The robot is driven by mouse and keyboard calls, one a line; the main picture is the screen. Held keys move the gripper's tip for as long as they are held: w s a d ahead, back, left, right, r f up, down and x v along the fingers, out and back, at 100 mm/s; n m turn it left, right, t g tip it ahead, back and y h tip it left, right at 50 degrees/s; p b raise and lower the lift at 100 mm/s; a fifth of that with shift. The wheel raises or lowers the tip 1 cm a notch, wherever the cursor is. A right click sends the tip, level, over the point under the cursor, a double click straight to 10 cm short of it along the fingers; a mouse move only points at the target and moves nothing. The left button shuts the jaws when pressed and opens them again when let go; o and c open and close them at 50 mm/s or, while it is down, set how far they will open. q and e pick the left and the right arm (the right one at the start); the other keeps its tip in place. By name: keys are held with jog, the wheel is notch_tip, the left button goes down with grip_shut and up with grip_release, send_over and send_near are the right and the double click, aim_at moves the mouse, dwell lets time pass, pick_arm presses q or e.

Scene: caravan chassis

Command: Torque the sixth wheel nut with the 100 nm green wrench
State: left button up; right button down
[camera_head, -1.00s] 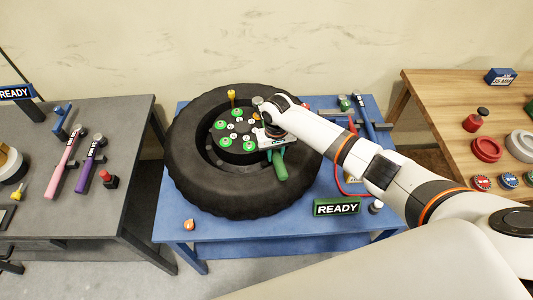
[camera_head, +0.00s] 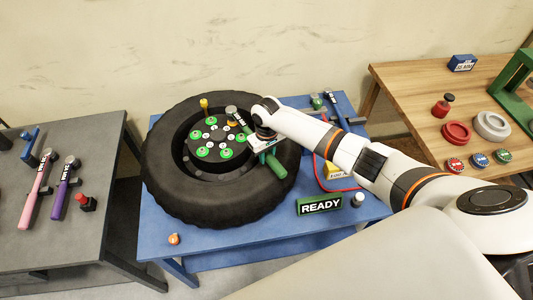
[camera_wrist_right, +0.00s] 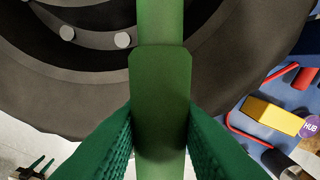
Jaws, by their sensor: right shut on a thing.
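The wheel (camera_head: 165,165) lies flat on the blue table, with several green-marked nuts (camera_head: 226,152) around its hub. My right gripper (camera_head: 264,142) is shut on the green wrench (camera_head: 275,165), near its handle. In the right wrist view, the green jaws hold the green handle (camera_wrist_right: 160,100) from both sides. My left gripper is out of view.
The blue table (camera_head: 240,235) carries a green READY sign (camera_head: 320,205) in front and more tools at the back right. A yellow post (camera_head: 204,105) stands at the wheel's far side. Pink (camera_head: 36,190) and purple (camera_head: 64,188) wrenches lie on the grey table at left.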

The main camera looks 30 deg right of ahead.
jog(key=shift+w+f+b, duration=0.1)
jog(key=shift+f+b, duration=0.4)
jog(key=shift+f, duration=0.25)
dwell(0.4)
jog(key=shift+a+m+p, duration=0.55)
jog(key=shift+a+m, duration=0.05)
jog(key=shift+a, duration=0.75)
jog(key=w+a+m+b, duration=0.3)
jog(key=a+m, duration=0.3)
jog(key=a, duration=0.7)
jog(key=shift+w+m, duration=0.4)
dwell(1.3)
dwell(0.3)
